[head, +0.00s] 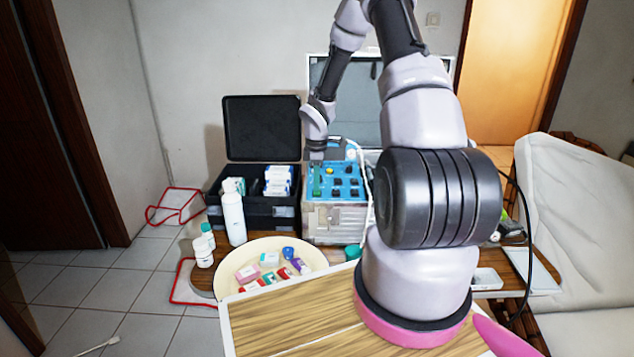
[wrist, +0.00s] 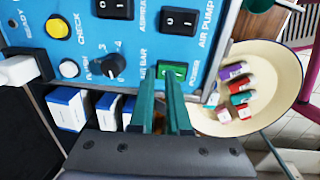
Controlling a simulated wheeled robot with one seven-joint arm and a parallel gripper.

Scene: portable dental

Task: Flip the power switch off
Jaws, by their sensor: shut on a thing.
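The blue control panel (head: 345,197) tops a metal unit on the table in the head view. In the wrist view the panel (wrist: 60,50) fills the upper left. The green power switch (wrist: 174,71), labelled POWER, sits near its edge. My gripper (wrist: 165,82) has its two green fingers close together at this switch, and they partly cover it. The jaws look shut on the switch. In the head view my gripper (head: 316,182) reaches down to the left side of the panel, and the switch is hard to make out there.
Black rocker switches (wrist: 180,20) and a black knob (wrist: 111,65) lie close by on the panel. An open black case (head: 262,130) stands left of the unit. A white bottle (head: 234,218) and a cream bowl (head: 230,285) of small boxes stand in front.

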